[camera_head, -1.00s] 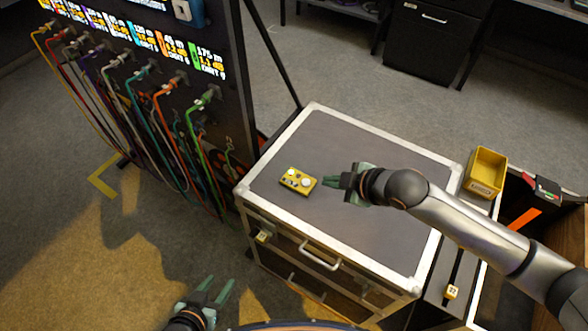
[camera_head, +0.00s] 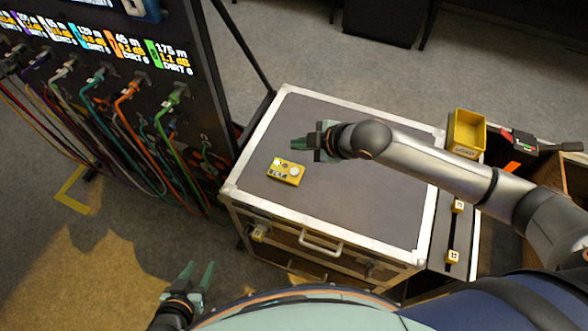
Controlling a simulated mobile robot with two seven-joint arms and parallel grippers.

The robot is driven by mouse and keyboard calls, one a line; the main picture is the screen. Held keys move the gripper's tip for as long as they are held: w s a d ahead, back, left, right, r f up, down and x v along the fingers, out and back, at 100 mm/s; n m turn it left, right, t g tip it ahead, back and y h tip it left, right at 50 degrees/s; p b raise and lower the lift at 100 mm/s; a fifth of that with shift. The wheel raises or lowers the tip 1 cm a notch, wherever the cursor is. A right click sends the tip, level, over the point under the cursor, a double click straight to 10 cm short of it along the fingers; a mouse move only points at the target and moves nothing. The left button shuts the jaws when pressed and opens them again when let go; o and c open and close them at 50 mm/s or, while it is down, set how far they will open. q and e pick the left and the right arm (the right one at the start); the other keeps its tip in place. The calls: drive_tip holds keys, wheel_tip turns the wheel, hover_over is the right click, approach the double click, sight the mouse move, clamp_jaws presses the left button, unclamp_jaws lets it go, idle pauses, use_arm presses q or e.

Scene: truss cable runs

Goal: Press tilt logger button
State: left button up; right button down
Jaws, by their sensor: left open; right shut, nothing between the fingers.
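The tilt logger is a small yellow box (camera_head: 286,172) with pale round parts on its top face. It lies on the grey top of the flight case (camera_head: 340,185), towards its left side. My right gripper (camera_head: 299,144) is shut and empty, above the case top and just up and right of the logger in the picture, apart from it. My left gripper (camera_head: 197,272) is open and empty, low over the floor left of the case. Which round part is the button is too small to tell.
A black panel (camera_head: 185,75) with several coloured cables stands left of the case. A yellow bin (camera_head: 467,131) and a black-and-red tool (camera_head: 525,143) are at the right. Small yellow tags (camera_head: 452,256) sit beside the case. Most of the case top is clear.

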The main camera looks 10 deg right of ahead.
drive_tip(key=b, duration=0.8)
hover_over(292, 168)
drive_tip(key=s+d, duration=0.1)
drive_tip(key=s, duration=0.1)
drive_tip(key=f, duration=0.7)
drive_tip(key=shift+w+d, duration=0.1)
drive_tip(key=shift+d, duration=0.1)
drive_tip(key=shift+f, duration=0.85)
drive_tip(key=shift+f, duration=0.4)
drive_tip(key=shift+f, duration=0.5)
idle(0.8)
drive_tip(key=shift+r+p, duration=0.9)
